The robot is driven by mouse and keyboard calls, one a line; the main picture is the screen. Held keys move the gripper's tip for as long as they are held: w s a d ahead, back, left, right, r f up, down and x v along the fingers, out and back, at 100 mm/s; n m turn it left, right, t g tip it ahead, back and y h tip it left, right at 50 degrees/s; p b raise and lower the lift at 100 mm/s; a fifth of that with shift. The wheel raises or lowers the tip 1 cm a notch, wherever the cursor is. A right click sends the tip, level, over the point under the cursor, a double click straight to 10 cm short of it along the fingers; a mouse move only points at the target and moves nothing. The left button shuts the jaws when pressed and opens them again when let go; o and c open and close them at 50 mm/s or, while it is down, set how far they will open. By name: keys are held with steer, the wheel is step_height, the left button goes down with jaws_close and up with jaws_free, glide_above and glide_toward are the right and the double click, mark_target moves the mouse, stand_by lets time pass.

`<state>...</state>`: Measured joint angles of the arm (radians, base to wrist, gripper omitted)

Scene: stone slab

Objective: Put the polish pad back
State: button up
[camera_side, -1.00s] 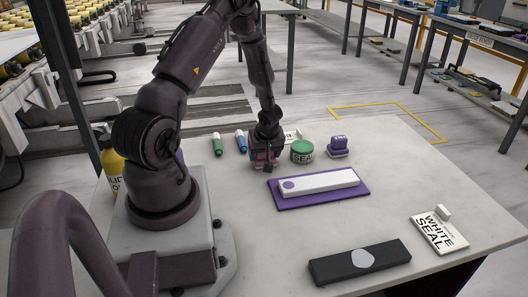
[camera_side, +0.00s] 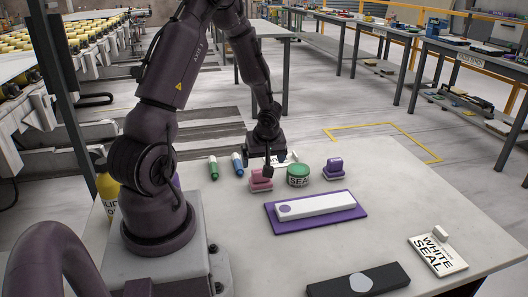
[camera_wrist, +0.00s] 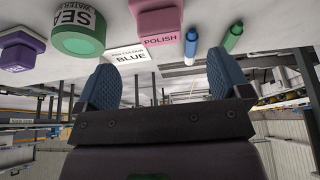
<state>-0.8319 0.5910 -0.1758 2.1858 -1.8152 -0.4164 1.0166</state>
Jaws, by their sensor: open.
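The pink polish pad (camera_side: 261,180) stands on the stone slab, left of the green seal tin. In the wrist view its pink side (camera_wrist: 158,24) reads POLISH. My gripper (camera_side: 267,160) is above and behind the pad, apart from it. In the wrist view the two blue fingers of my gripper (camera_wrist: 161,85) are spread wide with nothing between them.
A green seal tin (camera_side: 298,175) and a purple pad (camera_side: 333,168) stand to the right. A white block (camera_side: 316,206) lies on a purple mat (camera_side: 345,218).

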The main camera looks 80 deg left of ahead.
steer(key=w+d+r+m+t+h, duration=0.1)
steer(key=w+d+r+m+t, duration=0.3)
steer(key=w+d+r, duration=0.45)
steer(key=w+d+r+m+t+h, duration=0.1)
steer(key=w+d+r+m+t, duration=0.35)
steer(key=r, duration=0.65)
steer(key=s+d+r+m+h, duration=0.4)
steer(key=s+d+m, duration=0.15)
steer(key=d, duration=0.55)
steer(key=s+d+r+m+g, duration=0.1)
steer(key=s+m, duration=0.1)
steer(key=s, duration=0.4)
steer(key=s+d+m+g+y, duration=0.1)
steer(key=s+m+g, duration=0.1)
steer(key=s, duration=0.5)
steer(key=shift+d+r, duration=0.4)
